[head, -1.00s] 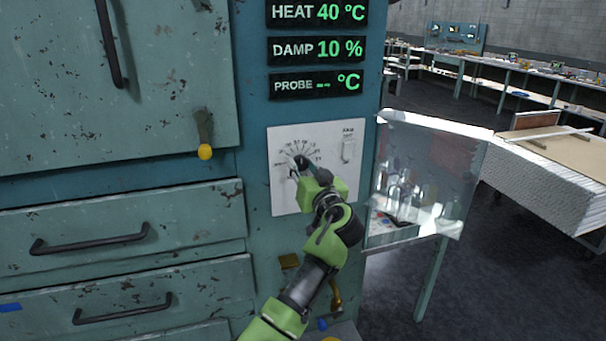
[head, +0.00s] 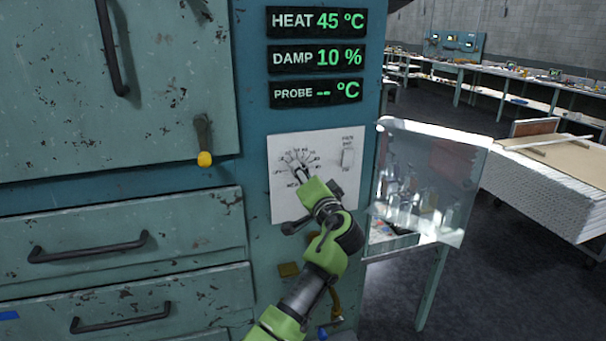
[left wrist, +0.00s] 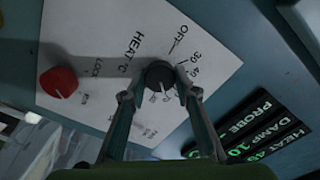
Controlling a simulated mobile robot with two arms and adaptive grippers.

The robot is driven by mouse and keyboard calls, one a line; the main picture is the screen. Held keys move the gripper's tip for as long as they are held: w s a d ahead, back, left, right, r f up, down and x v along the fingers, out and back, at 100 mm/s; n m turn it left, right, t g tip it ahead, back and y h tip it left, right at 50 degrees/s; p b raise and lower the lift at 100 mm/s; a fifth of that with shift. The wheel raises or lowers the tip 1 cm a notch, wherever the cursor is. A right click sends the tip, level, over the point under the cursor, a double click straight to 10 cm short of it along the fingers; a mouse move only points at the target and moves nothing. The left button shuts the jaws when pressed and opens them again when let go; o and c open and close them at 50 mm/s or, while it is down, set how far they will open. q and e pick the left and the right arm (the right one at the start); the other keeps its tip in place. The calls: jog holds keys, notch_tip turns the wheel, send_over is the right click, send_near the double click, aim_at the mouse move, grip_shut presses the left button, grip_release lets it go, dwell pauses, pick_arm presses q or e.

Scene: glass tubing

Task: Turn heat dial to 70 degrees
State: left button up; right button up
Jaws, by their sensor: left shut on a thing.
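The heat dial (left wrist: 158,76) is a round black knob on a white control panel (head: 283,205), marked with a temperature scale. My left gripper (head: 303,170) reaches it from below right. In the left wrist view its two fingers (left wrist: 158,84) are closed around opposite sides of the dial. In the head view the gripper hides most of the dial. The heat display (head: 317,22) above reads 45 °C in green. My right gripper is in neither view.
A damp display (head: 317,55) and a probe display (head: 317,92) sit below the heat display. A red knob (left wrist: 58,82) is beside the dial. A glass-like panel (head: 430,180) juts out at the right. Drawer handles (head: 90,247) stick out at the left.

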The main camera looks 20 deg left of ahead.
pick_arm(q)
jog(key=shift+r+m, duration=0.3)
jog(key=o, duration=1.1)
jog(key=shift+w+a+f, duration=0.1)
jog(key=shift+w+f, duration=0.05)
jog(key=shift+f, duration=0.05)
jog(key=v, duration=1.2)
